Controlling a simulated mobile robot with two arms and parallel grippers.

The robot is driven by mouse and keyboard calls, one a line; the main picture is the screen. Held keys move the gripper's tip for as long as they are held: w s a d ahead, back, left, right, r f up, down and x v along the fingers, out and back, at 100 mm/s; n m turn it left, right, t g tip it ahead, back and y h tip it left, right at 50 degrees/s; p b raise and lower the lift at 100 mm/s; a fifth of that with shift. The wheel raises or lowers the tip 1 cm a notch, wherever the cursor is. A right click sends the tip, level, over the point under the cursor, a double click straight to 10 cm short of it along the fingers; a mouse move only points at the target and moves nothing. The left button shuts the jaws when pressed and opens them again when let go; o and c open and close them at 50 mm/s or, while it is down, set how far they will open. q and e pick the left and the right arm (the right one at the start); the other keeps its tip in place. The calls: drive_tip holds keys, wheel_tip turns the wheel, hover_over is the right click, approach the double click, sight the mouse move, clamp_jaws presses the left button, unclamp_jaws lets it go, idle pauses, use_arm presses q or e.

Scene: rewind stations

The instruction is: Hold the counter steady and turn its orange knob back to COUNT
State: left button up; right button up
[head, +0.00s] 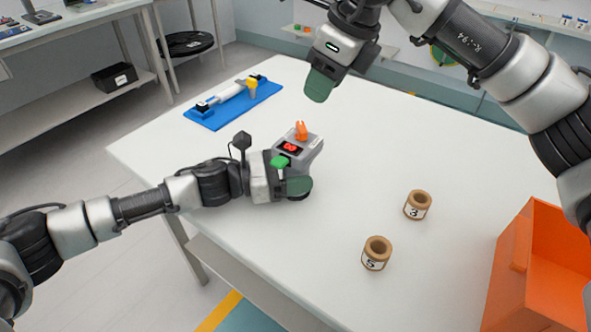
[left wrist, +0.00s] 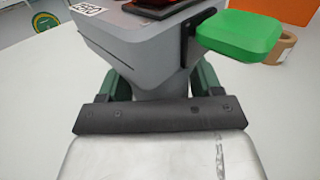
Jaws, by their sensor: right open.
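The grey counter (head: 312,150) stands on the white table, with a red-lit display (head: 290,147) on its top face. Its orange knob (head: 301,130) sticks up at the far end of that face. A green paddle (head: 280,161) juts from its near side and also shows in the left wrist view (left wrist: 240,35). My left gripper (head: 299,186) is low at the counter; in the left wrist view its green fingers (left wrist: 162,85) lie on both sides of the counter's grey stem and seem to touch it. My right gripper (head: 320,86) is open and empty, above and beyond the counter, apart from the knob.
A blue tray (head: 234,112) with a white tool lies at the table's far left. Two brown spools, labelled 3 (head: 418,204) and 5 (head: 376,253), stand at right. An orange bin (head: 513,262) is at the right edge. The table between counter and spools is clear.

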sight(302, 125)
use_arm(q)
drive_tip(key=c, duration=0.7)
use_arm(e)
drive_tip(key=o, duration=0.4)
drive_tip(key=shift+w, duration=0.1)
drive_tip(key=shift+o, duration=0.2)
drive_tip(key=a+f+n+g, duration=0.1)
drive_tip(key=f+n, duration=0.1)
drive_tip(key=f, duration=0.1)
drive_tip(key=w+a+f+n+g, duration=0.1)
drive_tip(key=f+n, duration=0.2)
drive_tip(key=a+f+n, duration=0.1)
drive_tip(key=f+n, duration=0.2)
drive_tip(key=shift+w+f+g+y, duration=0.1)
drive_tip(key=shift+w+g+y, duration=0.25)
drive_tip(key=shift+g+y, duration=0.05)
drive_tip(key=shift+c, duration=0.2)
drive_tip(key=c, duration=0.9)
